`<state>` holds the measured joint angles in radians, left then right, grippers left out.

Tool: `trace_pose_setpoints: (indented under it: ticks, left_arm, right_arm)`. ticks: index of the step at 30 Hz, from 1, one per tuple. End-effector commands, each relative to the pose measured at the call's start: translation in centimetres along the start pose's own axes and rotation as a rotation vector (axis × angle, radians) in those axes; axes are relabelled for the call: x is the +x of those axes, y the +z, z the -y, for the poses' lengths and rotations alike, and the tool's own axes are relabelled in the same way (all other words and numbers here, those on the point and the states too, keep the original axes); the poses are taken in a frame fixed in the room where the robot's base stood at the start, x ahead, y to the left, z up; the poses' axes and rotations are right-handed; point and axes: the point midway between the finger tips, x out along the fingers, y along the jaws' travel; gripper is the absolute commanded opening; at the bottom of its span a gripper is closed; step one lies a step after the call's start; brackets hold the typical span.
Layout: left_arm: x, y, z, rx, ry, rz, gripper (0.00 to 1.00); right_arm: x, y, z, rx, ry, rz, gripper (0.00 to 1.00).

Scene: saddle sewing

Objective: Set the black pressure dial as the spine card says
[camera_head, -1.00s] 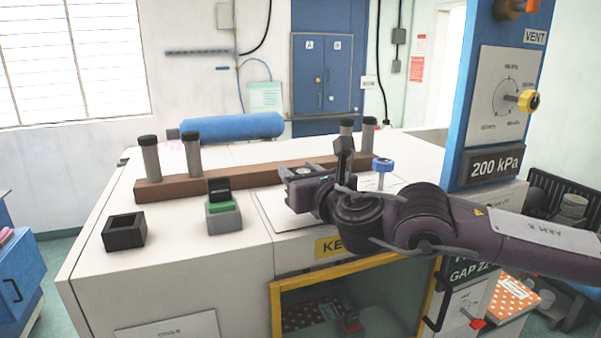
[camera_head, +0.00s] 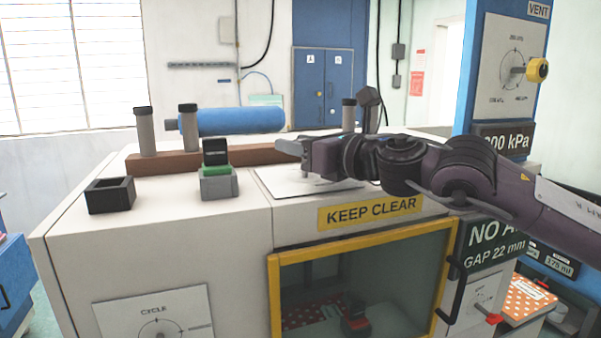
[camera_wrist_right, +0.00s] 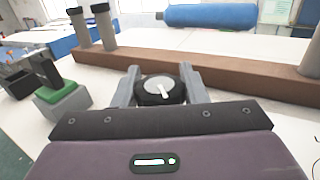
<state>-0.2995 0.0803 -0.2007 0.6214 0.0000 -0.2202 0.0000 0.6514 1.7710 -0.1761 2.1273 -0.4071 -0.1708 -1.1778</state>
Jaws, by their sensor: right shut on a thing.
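The black dial (camera_wrist_right: 147,92) has a pale grey top with a white pointer mark; it sits between the two grey fingers in the right wrist view. My right gripper (camera_wrist_right: 158,88) is shut on it. In the head view my right gripper (camera_head: 290,148) reaches in from the right over a white plate (camera_head: 285,185) on the bench top, and the dial itself is not clearly visible there. A sign reading kPa (camera_head: 505,140) is at the right, its first digit partly covered. I cannot make out a spine card. My left gripper is not in view.
A brown bar (camera_head: 165,162) with upright black-capped posts runs behind the gripper. A block with a green top (camera_head: 217,182) and a black open box (camera_head: 110,195) stand to the left. A yellow-framed window (camera_head: 360,247) is below. A yellow knob (camera_head: 537,70) is at upper right.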

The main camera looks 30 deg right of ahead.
Motion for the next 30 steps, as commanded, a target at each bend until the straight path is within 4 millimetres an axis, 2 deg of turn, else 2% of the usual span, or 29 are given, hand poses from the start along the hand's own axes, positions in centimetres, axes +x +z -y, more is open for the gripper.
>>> trace_pose_setpoints:
  ticks: [1, 8, 18, 30]
  left_arm:
    - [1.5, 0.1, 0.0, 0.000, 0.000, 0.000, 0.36]
    - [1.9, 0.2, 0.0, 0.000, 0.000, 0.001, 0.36]
    - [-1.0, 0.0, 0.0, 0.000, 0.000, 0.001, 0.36]
    - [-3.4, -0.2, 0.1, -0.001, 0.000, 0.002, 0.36]
  right_arm:
    - [0.0, -0.5, 0.1, 0.004, 0.044, 0.006, 0.16]
    - [0.0, 0.2, -0.2, 0.003, 0.264, 0.004, 0.16]
    - [-0.1, 0.5, -0.5, 0.003, 0.529, -0.003, 0.16]
    - [-0.2, 0.4, -0.8, 0.003, 0.678, 0.003, 0.16]
